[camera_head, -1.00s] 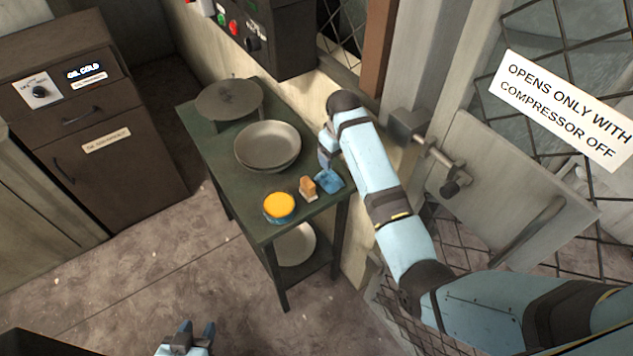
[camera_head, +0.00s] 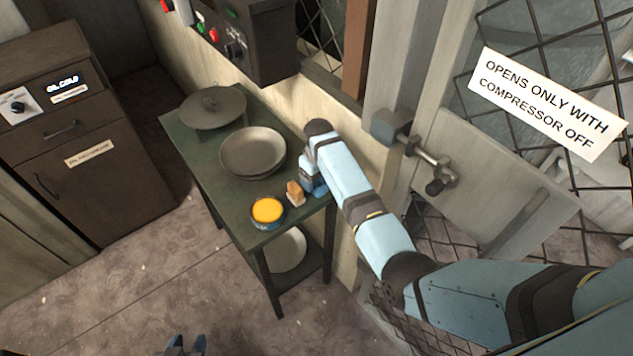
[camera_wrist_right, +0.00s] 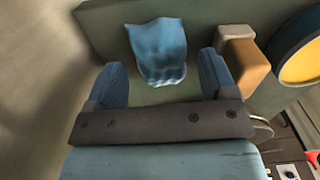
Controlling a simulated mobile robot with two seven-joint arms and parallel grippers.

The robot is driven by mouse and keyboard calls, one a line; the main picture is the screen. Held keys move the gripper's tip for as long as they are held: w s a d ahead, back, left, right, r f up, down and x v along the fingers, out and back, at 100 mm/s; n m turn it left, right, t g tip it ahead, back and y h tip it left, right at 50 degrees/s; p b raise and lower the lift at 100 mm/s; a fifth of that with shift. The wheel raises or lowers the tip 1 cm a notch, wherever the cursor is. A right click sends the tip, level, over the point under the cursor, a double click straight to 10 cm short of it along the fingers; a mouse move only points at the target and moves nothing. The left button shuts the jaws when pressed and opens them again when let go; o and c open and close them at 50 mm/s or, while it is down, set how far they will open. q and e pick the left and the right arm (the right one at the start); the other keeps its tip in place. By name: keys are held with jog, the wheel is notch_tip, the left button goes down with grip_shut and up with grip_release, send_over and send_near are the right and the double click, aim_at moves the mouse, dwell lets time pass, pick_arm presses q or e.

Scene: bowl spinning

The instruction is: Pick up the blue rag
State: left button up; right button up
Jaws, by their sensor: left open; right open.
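The blue rag (camera_wrist_right: 157,45) lies crumpled on the green table, near its edge. In the right wrist view it sits between and just beyond the fingertips of my open right gripper (camera_wrist_right: 161,64); I cannot tell whether they touch it. In the head view my right gripper (camera_head: 313,186) is over the rag's place and hides most or all of it. My left gripper (camera_head: 186,347) is open and empty at the bottom edge, partly cut off, far from the rag.
A sponge-like tan block (camera_head: 295,193) stands close beside my right gripper, with a yellow-topped tin (camera_head: 267,211) beyond it. Stacked bowls (camera_head: 252,152) and a round grey plate (camera_head: 213,108) stand farther back on the green table (camera_head: 212,168). A wall and a mesh gate are at the right.

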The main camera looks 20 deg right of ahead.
aim_at(319, 181)
jog(key=shift+f, duration=1.35)
jog(key=c, duration=1)
jog(key=shift+r, duration=0.1)
notch_tip(319, 181, up, 20)
jog(key=shift+o, duration=1.3)
jog(key=shift+c, duration=1)
